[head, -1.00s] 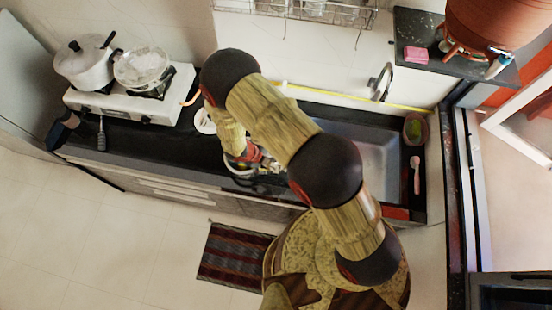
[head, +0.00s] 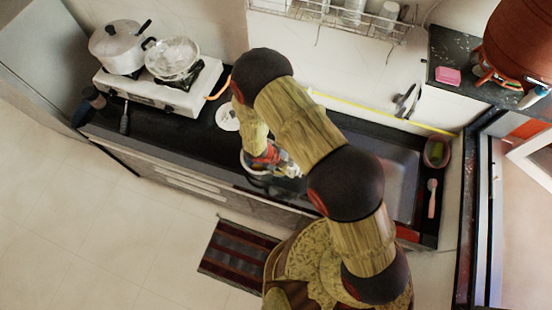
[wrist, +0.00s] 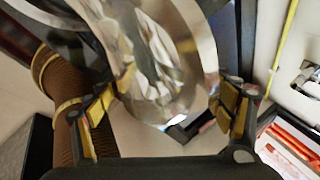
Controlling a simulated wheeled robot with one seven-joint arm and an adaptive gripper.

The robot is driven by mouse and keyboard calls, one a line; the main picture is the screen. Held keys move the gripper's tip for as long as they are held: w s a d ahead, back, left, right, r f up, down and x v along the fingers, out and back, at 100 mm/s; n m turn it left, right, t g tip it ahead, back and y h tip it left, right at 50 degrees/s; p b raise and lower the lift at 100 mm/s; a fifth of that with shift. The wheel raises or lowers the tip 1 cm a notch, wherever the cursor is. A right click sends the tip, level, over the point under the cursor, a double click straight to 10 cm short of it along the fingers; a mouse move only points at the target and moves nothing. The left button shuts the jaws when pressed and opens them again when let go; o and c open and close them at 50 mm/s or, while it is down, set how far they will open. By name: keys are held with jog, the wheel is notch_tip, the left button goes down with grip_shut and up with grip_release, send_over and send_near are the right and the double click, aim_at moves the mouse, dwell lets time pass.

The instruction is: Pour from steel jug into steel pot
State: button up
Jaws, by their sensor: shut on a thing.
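My gripper (head: 270,158) is over the front edge of the counter, left of the sink. In the wrist view its padded fingers (wrist: 180,95) are on either side of a shiny, rounded steel jug (wrist: 160,60), shut on it. In the head view the arm and gripper hide most of the jug. A round steel vessel with a bright rim (head: 246,166) shows beside and below the gripper; it may be the steel pot, but I cannot tell. The jug's contents and exact tilt are not clear.
A white stove (head: 150,92) at the left bears a lidded pot (head: 116,50) and a shiny open pan (head: 172,60). A white disc (head: 227,117) lies on the dark counter. The sink (head: 398,185) is at the right. A striped mat (head: 236,251) lies on the floor.

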jog(key=shift+r, duration=0.1)
jog(key=shift+s+d+r+t+y+b, duration=0.2)
jog(key=shift+d+r+t+y+b, duration=0.3)
jog(key=shift+b, duration=0.85)
jog(key=shift+a+f, duration=0.15)
jog(key=shift+b, duration=0.3)
jog(key=f+b, duration=0.1)
jog(key=b, duration=0.2)
jog(key=shift+w+y, duration=0.1)
jog(key=shift+y, duration=0.3)
jog(key=shift+d+f+m+y+b, duration=0.2)
jog(key=shift+f+m+y+b, duration=0.1)
jog(key=shift+b, duration=0.85)
jog(key=b, duration=0.3)
jog(key=shift+f+t+y+b, duration=0.25)
jog(key=shift+t+y+b, duration=0.05)
jog(key=shift+b, duration=0.1)
jog(key=shift+s+d+b, duration=0.1)
jog(key=shift+s+b, duration=0.15)
jog(key=shift+b, duration=0.5)
jog(key=shift+w+f+y+b, duration=0.1)
jog(key=shift+f+y+b, duration=0.15)
jog(key=shift+b, duration=0.45)
